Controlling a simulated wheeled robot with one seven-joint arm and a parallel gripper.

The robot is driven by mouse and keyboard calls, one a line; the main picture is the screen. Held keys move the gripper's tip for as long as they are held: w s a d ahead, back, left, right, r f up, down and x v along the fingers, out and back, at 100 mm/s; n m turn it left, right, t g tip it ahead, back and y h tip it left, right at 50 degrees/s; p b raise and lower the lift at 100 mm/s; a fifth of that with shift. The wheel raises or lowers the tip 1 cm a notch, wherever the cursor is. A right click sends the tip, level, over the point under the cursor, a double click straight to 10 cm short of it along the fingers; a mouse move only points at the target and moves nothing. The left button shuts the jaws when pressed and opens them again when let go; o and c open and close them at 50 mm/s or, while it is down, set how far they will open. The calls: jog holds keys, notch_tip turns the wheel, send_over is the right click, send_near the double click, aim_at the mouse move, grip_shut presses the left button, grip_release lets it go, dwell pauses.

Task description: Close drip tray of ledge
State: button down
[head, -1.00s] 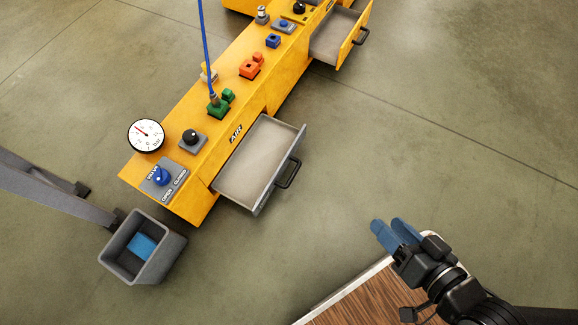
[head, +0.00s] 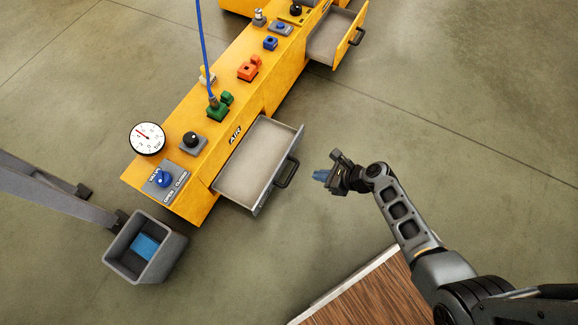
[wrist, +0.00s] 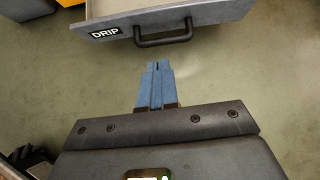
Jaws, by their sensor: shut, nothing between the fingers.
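The grey drip tray (head: 243,197) is a drawer pulled out from the yellow ledge (head: 178,130). Its front carries a black handle (head: 287,173). In the wrist view the tray front (wrist: 135,28) bears a "DRIP" label, with the handle (wrist: 163,36) beside it. My gripper (head: 320,175) is shut and empty, to the right of the handle and apart from it. In the wrist view its blue fingertips (wrist: 157,66) point at the handle with a small gap of floor between.
A second drawer (head: 330,38) stands open farther along the ledge. A grey bin (head: 168,262) with a blue thing inside is at lower left. A wood-topped surface (head: 375,295) is at lower right. A blue hose (head: 202,50) rises from the green fitting. Floor around the tray is clear.

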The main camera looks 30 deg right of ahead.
jog(key=b, duration=0.7)
send_near(280, 168)
jog(key=x, duration=0.5)
jog(key=shift+s+d+f, duration=0.1)
jog(key=shift+d+f, duration=0.15)
jog(key=shift+f, duration=0.3)
jog(key=shift+w+a, duration=0.25)
jog(key=shift+w, duration=0.2)
jog(key=shift+r, duration=0.1)
